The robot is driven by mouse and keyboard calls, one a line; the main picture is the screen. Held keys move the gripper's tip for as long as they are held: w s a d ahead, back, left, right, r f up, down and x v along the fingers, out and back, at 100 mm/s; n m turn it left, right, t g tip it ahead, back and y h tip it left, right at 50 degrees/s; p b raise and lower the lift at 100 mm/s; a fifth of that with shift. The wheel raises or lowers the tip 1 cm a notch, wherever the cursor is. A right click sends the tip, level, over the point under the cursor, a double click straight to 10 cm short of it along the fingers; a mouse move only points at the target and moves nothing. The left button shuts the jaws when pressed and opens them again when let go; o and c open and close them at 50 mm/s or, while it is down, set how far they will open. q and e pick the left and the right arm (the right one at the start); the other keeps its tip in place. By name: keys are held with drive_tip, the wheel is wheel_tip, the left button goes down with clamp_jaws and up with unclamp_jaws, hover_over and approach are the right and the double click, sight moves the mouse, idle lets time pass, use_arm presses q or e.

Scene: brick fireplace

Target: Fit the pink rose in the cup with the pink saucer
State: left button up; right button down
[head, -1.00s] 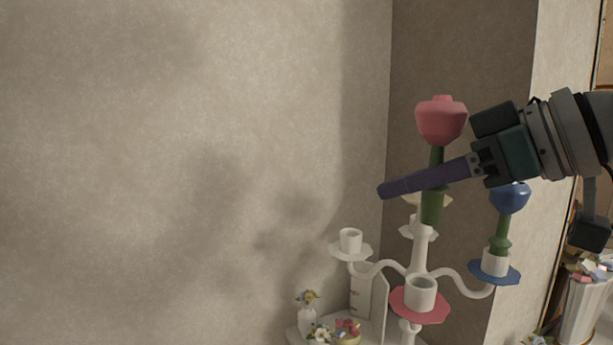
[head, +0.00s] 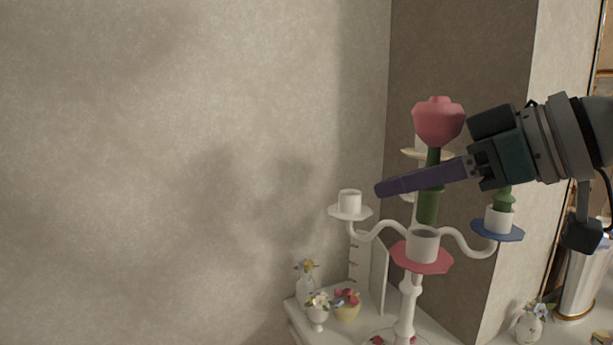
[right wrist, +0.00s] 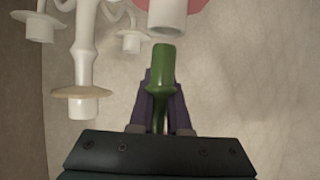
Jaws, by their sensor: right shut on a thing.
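The pink rose (head: 438,122) is upright, its green stem (right wrist: 163,62) between the purple fingers of my right gripper (head: 385,188), which is shut on it. The white cup (head: 423,245) with the pink saucer (head: 421,265) is at the front of a white candelabra. In the head view the stem's lower end is just above the cup's rim. In the right wrist view, a small gap shows between the stem end and this cup (right wrist: 168,14). My left gripper is out of view.
A cup with a blue saucer (head: 511,235) holds a green stem (head: 503,199); its flower is hidden behind my gripper. A cup with a white saucer (head: 350,214) is empty-looking at left. A cream saucer (head: 409,154) is behind the rose. Small flower vases (head: 317,315) stand below.

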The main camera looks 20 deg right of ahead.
idle(0.9)
drive_tip(key=shift+p, duration=0.45)
idle(0.3)
drive_tip(key=shift+f+b, duration=0.6)
drive_tip(key=shift+f, duration=0.25)
drive_tip(key=shift+f+b, duration=0.7)
drive_tip(key=shift+f, duration=0.2)
drive_tip(key=c, duration=0.8)
unclamp_jaws()
drive_tip(key=shift+d, duration=0.1)
